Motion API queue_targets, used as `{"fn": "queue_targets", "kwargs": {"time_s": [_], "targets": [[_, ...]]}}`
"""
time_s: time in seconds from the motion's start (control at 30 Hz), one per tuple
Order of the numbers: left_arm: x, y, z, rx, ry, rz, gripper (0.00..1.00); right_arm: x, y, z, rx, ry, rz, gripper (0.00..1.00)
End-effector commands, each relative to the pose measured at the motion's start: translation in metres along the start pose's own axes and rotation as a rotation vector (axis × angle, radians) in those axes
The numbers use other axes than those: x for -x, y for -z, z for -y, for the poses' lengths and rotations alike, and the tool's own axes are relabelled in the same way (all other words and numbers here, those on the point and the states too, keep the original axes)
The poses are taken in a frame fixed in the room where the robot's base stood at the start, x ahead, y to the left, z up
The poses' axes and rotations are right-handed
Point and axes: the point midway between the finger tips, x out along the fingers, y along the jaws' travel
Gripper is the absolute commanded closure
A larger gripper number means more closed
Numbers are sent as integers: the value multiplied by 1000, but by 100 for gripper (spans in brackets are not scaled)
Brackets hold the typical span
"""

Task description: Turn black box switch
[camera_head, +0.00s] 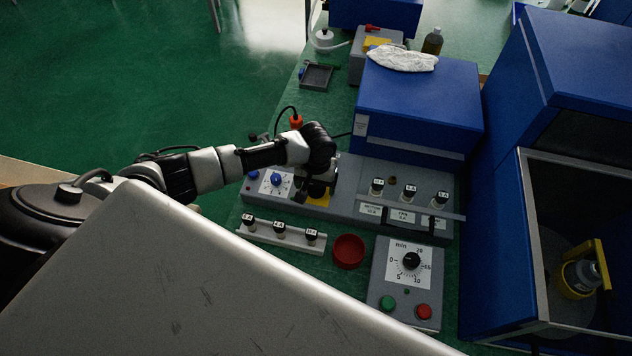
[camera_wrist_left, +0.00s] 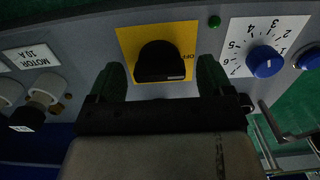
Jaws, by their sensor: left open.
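The black switch (camera_wrist_left: 160,62) is a rounded knob on a yellow plate (camera_wrist_left: 127,40) marked OFF, on the front of a grey control panel. In the left wrist view the two dark fingers of my left gripper (camera_wrist_left: 160,80) are apart, one to each side of the knob, with gaps showing; I cannot tell how deep they reach. In the head view my left gripper (camera_head: 317,188) is over the grey panel (camera_head: 345,200) and hides the knob. Only part of the yellow plate (camera_head: 319,200) shows there. My right gripper is not in view.
Beside the switch are a blue dial (camera_head: 277,180) and a green light (camera_wrist_left: 214,21). Black-capped fuses (camera_head: 409,192) stand on the panel's right part. A fuse rail (camera_head: 265,232), a red bowl (camera_head: 348,251) and a timer box (camera_head: 391,281) lie in front. A blue box (camera_head: 425,100) stands behind.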

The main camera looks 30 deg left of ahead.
Motion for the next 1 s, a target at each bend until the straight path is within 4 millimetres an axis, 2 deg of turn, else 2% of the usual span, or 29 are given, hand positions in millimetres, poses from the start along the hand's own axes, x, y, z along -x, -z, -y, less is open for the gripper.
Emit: {"fn": "queue_targets", "kwargs": {"time_s": [0.07, 0.1, 0.4, 0.77, 1.0], "targets": [[0, 0, 0, 0, 0, 0, 19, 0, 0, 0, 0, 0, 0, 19], [0, 0, 0, 0, 0, 0, 22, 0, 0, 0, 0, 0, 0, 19], [0, 0, 0, 0, 0, -1, 68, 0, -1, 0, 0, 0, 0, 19], [2, 0, 0, -57, -1, 0, 68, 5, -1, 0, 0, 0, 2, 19], [3, 0, -1, -217, -1, 0, 68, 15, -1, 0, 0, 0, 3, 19]]}}
